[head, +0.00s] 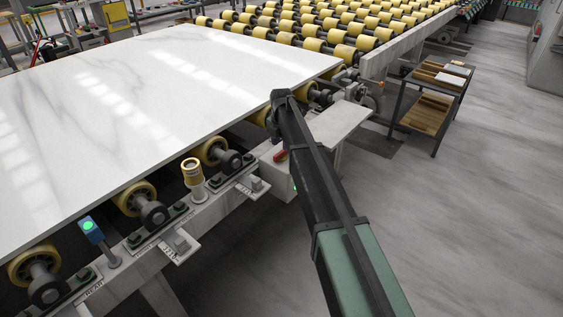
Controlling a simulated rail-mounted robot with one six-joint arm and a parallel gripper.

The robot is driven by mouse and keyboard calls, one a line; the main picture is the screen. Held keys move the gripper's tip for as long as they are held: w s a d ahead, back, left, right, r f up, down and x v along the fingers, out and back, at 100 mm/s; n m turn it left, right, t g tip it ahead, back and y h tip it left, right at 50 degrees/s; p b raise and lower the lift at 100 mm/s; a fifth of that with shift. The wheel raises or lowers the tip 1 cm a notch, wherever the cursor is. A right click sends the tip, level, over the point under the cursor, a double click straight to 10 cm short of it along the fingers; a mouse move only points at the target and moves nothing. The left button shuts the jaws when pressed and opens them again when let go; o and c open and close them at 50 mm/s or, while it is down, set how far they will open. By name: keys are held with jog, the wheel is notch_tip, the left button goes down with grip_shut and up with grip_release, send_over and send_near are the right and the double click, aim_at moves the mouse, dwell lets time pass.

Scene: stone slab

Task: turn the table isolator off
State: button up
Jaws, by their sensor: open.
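A light grey box (272,171) on the side of the roller table has a red handle (280,156) on it, which looks like the table isolator. My arm's dark link passes just right of it and covers part of the box. The handle is small here, and I cannot tell its switch position. A small green light shows low beside the box, at the arm's edge. My arm runs from the bottom right up to a dark joint at the slab's edge. My gripper is not seen; the arm beyond that joint is mostly hidden.
A white stone slab (170,95) lies on yellow rollers (137,198). A trolley (432,97) stands at right. The floor at lower right is clear.

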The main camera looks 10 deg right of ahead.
aim_at(282, 152)
notch_tip(282, 152, down, 5)
jog(key=b, duration=0.3)
jog(key=shift+r, duration=0.2)
grip_shut()
